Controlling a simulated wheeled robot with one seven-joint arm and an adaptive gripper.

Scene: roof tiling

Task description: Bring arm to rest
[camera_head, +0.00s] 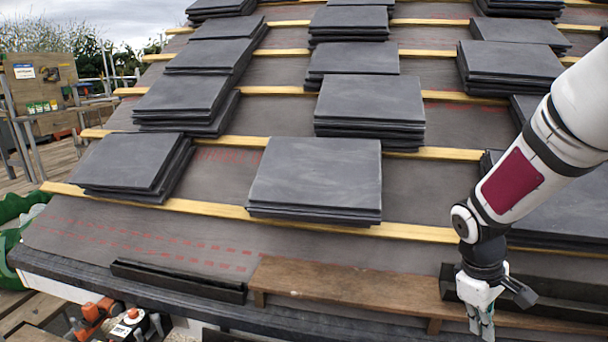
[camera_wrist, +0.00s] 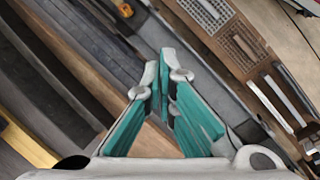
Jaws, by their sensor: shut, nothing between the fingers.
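My gripper (camera_head: 482,322) hangs from my arm at the lower right of the head view, pointing down over the front edge of the roof by the brown wooden plank (camera_head: 350,288). In the wrist view my gripper (camera_wrist: 160,62) shows its teal-padded fingers with the tips close together, shut and empty. No tile is in it. The plank hides nothing of the fingers, but the bottom of the picture cuts off their lower ends in the head view.
Stacks of dark slate tiles (camera_head: 317,178) lie on yellow wooden battens (camera_head: 220,210) up the roof. A black gutter piece (camera_head: 178,279) lies left of the plank. Orange tools (camera_head: 95,316) are below the left eave. Bare grey membrane lies between the stacks.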

